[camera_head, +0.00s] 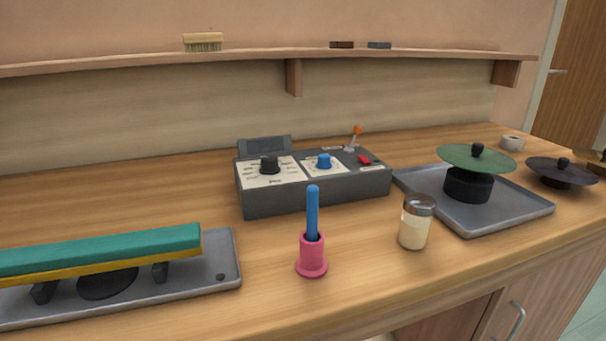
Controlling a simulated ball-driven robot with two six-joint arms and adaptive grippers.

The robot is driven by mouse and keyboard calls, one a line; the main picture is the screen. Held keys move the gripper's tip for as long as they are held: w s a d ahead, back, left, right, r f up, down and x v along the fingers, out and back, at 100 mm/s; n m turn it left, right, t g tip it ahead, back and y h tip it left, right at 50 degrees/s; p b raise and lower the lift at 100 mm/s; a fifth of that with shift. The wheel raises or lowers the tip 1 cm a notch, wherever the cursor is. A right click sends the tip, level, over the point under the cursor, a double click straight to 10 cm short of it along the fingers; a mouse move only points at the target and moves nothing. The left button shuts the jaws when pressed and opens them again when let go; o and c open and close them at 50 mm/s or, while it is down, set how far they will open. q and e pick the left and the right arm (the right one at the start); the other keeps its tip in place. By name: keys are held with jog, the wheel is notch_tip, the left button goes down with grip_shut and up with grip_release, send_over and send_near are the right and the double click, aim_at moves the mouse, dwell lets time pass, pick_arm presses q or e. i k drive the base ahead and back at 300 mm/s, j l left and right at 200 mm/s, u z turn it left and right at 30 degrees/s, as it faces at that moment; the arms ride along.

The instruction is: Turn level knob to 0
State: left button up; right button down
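A dark grey control box (316,190) stands on the wooden counter near the middle of the view. Its top has a black knob (269,164) on a white labelled panel at the left and a blue knob (324,160) on a smaller white panel at the centre. The labels are too small to read, so I cannot tell which knob is the level knob or where it points. The box also has a red switch (364,159) and an orange-tipped lever (355,138). Neither of my grippers is in view.
A pink holder (312,256) with a blue stick (312,213) stands in front of the box. A jar (415,222) is to its right. A tray (515,211) with a green-topped black pot is at right; another tray (228,274) with a teal-and-yellow bar is at left.

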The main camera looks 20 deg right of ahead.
aim_at(324, 163)
jog(key=k+l+u, duration=0.2)
jog(key=l, duration=0.15)
jog(key=k+l+u, duration=0.45)
jog(key=l, duration=0.25)
jog(key=i, duration=0.1)
